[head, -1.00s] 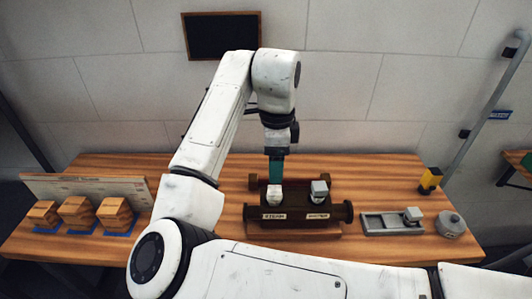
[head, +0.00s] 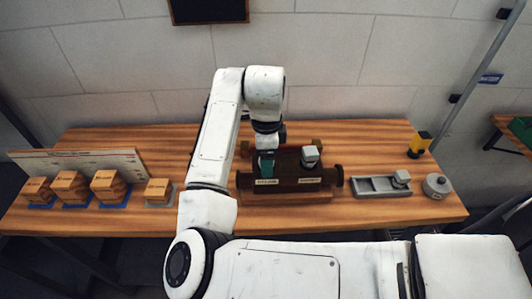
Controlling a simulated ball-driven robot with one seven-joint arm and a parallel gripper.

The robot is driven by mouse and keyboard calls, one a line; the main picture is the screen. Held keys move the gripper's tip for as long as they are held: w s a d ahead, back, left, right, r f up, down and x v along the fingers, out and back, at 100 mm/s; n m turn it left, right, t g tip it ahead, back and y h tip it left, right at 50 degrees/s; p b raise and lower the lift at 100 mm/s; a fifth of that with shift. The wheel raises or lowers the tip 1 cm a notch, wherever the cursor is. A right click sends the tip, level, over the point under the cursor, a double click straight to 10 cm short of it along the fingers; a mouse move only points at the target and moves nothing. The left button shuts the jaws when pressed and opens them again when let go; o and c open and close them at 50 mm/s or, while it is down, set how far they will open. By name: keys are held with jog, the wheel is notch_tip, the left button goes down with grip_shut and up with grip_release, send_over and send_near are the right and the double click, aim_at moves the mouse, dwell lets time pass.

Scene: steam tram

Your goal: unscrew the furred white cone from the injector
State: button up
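The injector (head: 333,178) is a dark brown body on the bench with round ends and two pale labels on its front. My gripper (head: 266,168) points down over its left half, with a teal finger low against the spot above the left label. No white cone shows clearly there; the gripper covers that spot. A grey-white block-shaped fitting (head: 310,155) stands on the injector's right half, apart from the gripper. Whether the fingers are open or shut on something cannot be seen.
The wooden bench (head: 390,137) holds several wooden blocks (head: 110,187) at the left and one (head: 158,191) nearer the injector. A grey tray (head: 365,186), a round grey tin (head: 437,185) and a yellow-black object (head: 419,144) are at the right. A board (head: 80,163) stands at the back left.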

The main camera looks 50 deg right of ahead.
jog(key=shift+c, duration=0.2)
jog(key=c, duration=1.3)
jog(key=shift+r+n+p, duration=0.15)
jog(key=shift+n+p, duration=0.8)
jog(key=shift+n, duration=0.15)
jog(key=shift+n+p, duration=0.5)
jog(key=shift+n, duration=0.4)
jog(key=shift+n+p, duration=0.3)
jog(key=shift+p, duration=0.1)
jog(key=shift+n+p, duration=1.15)
jog(key=shift+n, duration=0.55)
